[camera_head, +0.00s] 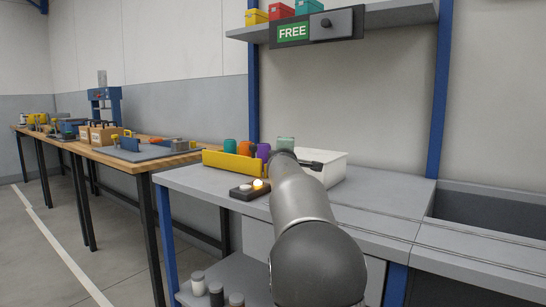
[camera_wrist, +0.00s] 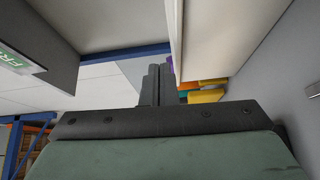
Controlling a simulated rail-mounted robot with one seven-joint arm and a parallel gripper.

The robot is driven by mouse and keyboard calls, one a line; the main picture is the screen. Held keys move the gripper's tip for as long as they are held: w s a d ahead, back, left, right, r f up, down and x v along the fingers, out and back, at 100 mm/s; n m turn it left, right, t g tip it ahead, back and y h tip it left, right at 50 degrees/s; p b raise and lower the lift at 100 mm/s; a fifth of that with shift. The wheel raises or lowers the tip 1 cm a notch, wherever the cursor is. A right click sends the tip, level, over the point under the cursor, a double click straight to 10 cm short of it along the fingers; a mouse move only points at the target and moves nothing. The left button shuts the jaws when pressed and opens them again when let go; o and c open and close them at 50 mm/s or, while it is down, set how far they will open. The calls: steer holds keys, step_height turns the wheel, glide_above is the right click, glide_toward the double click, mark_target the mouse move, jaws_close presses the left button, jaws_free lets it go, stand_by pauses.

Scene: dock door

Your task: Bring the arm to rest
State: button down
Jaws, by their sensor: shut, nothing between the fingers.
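My arm reaches over the grey bench (camera_head: 400,217) in the head view. My gripper shows in the wrist view (camera_wrist: 157,84), its two dark fingers together with nothing between them.
A yellow bin (camera_head: 232,164) with green, orange and purple items stands left of my arm. A dark button box (camera_head: 243,193) with a lit button sits in front. A shelf (camera_head: 400,14) with a FREE sign (camera_head: 293,32) hangs above. A grey recess (camera_head: 490,215) lies right.

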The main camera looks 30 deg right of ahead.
steer(key=shift+s+d, duration=0.2)
steer(key=shift+s, duration=0.1)
steer(key=s+a+r+m+g+y+p, duration=0.1)
steer(key=s+a+r+m+g+p, duration=0.55)
steer(key=p, duration=1.25)
steer(key=s+a+m+g+y+p, duration=0.3)
steer(key=s+a+g+y+p, duration=0.4)
steer(key=s+a+p, duration=1.6)
steer(key=s+a+f+y, duration=0.1)
steer(key=s+a+y, duration=0.1)
steer(key=s+a, duration=0.5)
steer(key=shift+s+a+y, duration=0.3)
steer(key=shift+s, duration=1.9)
steer(key=shift+g, duration=0.25)
